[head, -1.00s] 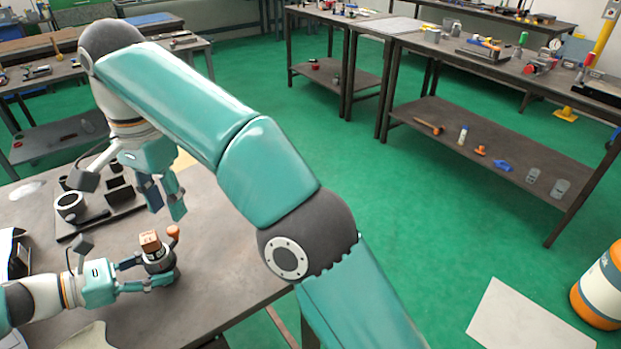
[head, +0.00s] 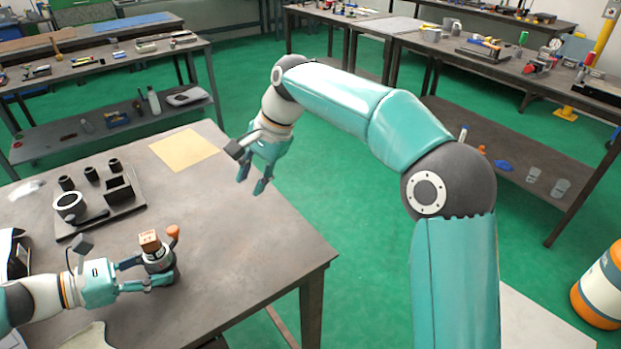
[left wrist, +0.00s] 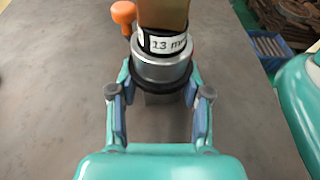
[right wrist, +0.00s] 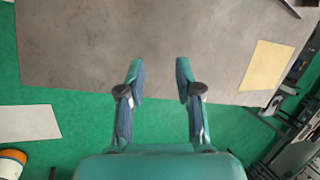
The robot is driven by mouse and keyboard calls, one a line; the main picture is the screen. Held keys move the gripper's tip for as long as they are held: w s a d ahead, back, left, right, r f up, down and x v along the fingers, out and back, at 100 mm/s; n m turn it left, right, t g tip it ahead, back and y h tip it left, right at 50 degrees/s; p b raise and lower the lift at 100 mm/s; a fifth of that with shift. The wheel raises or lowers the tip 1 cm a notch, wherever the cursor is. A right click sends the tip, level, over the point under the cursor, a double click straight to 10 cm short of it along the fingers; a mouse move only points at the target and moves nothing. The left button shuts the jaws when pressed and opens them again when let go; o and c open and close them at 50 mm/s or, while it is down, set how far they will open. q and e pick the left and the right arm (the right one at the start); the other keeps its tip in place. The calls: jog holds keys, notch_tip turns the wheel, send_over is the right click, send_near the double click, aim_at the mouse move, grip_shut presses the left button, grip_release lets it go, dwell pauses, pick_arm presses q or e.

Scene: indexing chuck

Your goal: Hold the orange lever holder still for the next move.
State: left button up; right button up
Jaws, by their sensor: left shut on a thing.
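The lever holder (head: 160,262) stands upright on the table near its front, a dark and silver cylinder with an orange-knobbed lever (head: 173,232) on its far right side. A brown block (head: 149,240) sits on its top. In the left wrist view the holder (left wrist: 161,72) carries a white label reading "13 m", partly cut off. My left gripper (head: 147,275) is shut around the holder's lower body, one finger on each side. My right gripper (head: 255,187) is open and empty, in the air past the table's right edge; its parted fingers show in the right wrist view (right wrist: 158,80).
A dark tray (head: 125,207) with a ring, several small cups and a square box stands behind the holder. A tan sheet (head: 184,150) lies at the table's back. The tabletop (head: 235,235) right of the holder is clear.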

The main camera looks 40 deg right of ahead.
jog(key=s+d+f+m+t, duration=0.2)
jog(key=d, duration=0.6)
jog(key=s+d+f+m+t+h, duration=0.1)
jog(key=s+d+f+m+t, duration=0.1)
jog(key=d, duration=0.5)
jog(key=shift+s+d+f, duration=0.2)
jog(key=shift+d+f, duration=0.15)
jog(key=shift+f, duration=0.15)
pick_arm(q)
jog(key=o, duration=1.8)
jog(key=shift+a, duration=0.15)
jog(key=shift+a+p, duration=0.6)
jog(key=shift+a, duration=1.55)
pick_arm(e)
jog(key=shift+r, duration=0.6)
